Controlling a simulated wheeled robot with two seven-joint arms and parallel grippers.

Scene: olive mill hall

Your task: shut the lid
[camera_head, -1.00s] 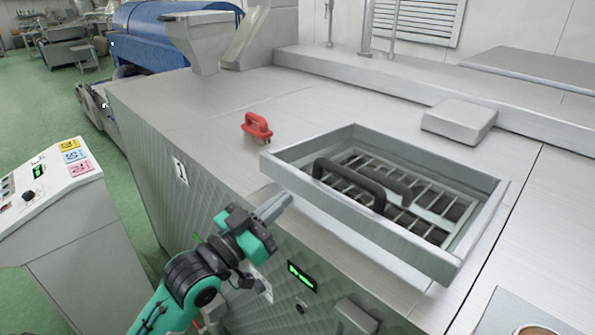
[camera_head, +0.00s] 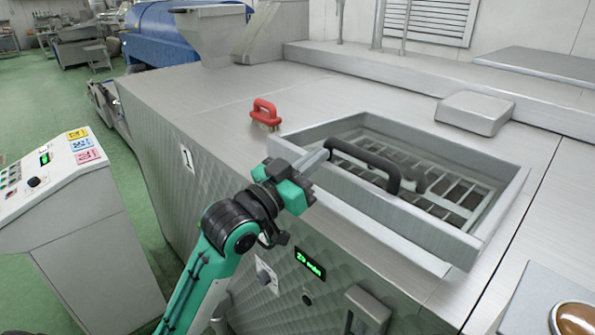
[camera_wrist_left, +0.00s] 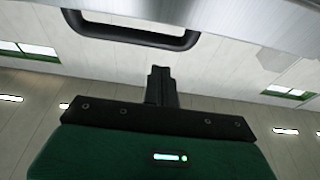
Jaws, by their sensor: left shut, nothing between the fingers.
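The rectangular metal hatch frame (camera_head: 440,238) stands up from the top of the steel machine. A barred grate (camera_head: 455,192) shows inside it. A black lid handle (camera_head: 372,160) rises over the near-left part of the grate. I cannot make out a separate lid panel or its exact tilt. My left gripper (camera_head: 318,160) is shut and empty, its tip at the frame's left end, close to the handle; contact is unclear. In the left wrist view the handle (camera_wrist_left: 130,36) hangs past the shut fingers (camera_wrist_left: 160,85), apart from them in the picture. My right gripper is out of view.
A red-handled brush (camera_head: 265,113) lies on the machine top left of the hatch. A grey block (camera_head: 475,112) sits behind the hatch. A control console (camera_head: 85,215) stands at left. A brown-filled round container (camera_head: 575,318) is at bottom right.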

